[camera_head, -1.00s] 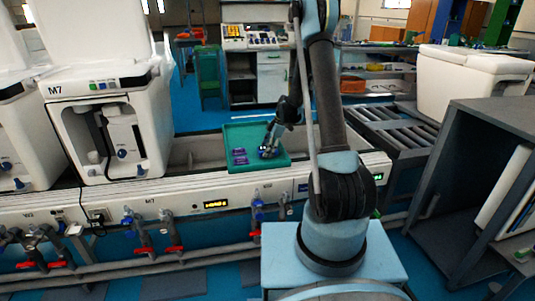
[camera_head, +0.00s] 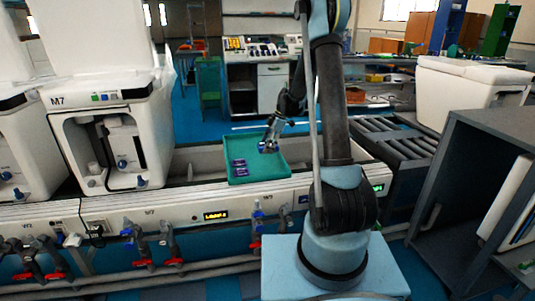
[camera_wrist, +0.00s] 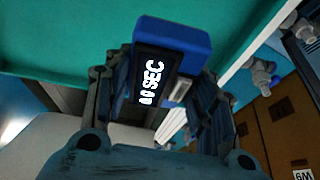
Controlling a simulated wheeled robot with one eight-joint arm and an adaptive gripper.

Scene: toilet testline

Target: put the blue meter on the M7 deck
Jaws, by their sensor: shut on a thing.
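My gripper (camera_head: 268,143) is shut on the blue meter (camera_head: 267,147), above the back right part of the green tray (camera_head: 268,172). In the wrist view the meter (camera_wrist: 172,40) sits between the two fingers of my gripper (camera_wrist: 160,85). It has a blue casing and a dark display reading "00 SEC", tilted in the picture. The white unit labelled M7 (camera_head: 112,97) stands to the left of the tray, with a dark open bay in its front. Its upper white body leans back behind the panel.
Several small purple items (camera_head: 239,168) lie in the tray's left part. A grey roller conveyor (camera_head: 392,142) and a white toilet tank (camera_head: 468,82) are at the right. A dark grey shelf (camera_head: 475,160) stands near right. Taps and pipes run along the front (camera_head: 165,245).

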